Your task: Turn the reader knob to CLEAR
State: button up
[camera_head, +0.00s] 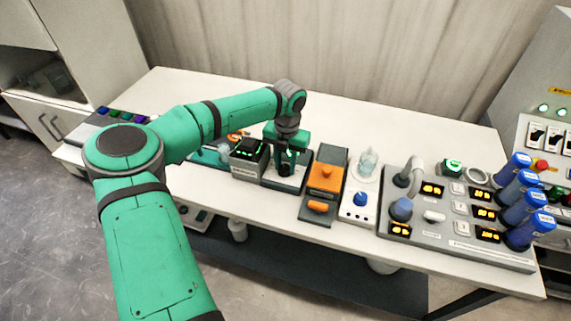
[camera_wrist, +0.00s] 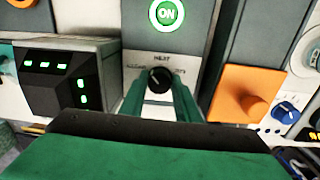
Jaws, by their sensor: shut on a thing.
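A round black knob (camera_wrist: 160,80) sits on the grey front panel of a unit in the wrist view. A short word is printed above it and small marks stand to either side, too blurred to read surely. A green lit ON disc (camera_wrist: 166,13) is above the knob. My gripper (camera_wrist: 160,97) is shut on the black knob, a green finger on each side. In the head view my gripper (camera_head: 287,160) is over the dark unit (camera_head: 285,184) and hides the knob.
A black box with green lights (camera_wrist: 62,73) stands close on the left; it also shows in the head view (camera_head: 248,158). An orange block unit (camera_head: 326,178) is close on the right. Farther right is a grey panel (camera_head: 440,240) with several blue-capped bottles. The table behind is clear.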

aim_at(285, 166)
jog(key=shift+w+n, duration=0.1)
jog(key=shift+n, duration=1.6)
jog(key=o, duration=1)
jog(key=shift+o, duration=0.2)
notch_tip(285, 166, up, 11)
jog(key=shift+f, duration=0.1)
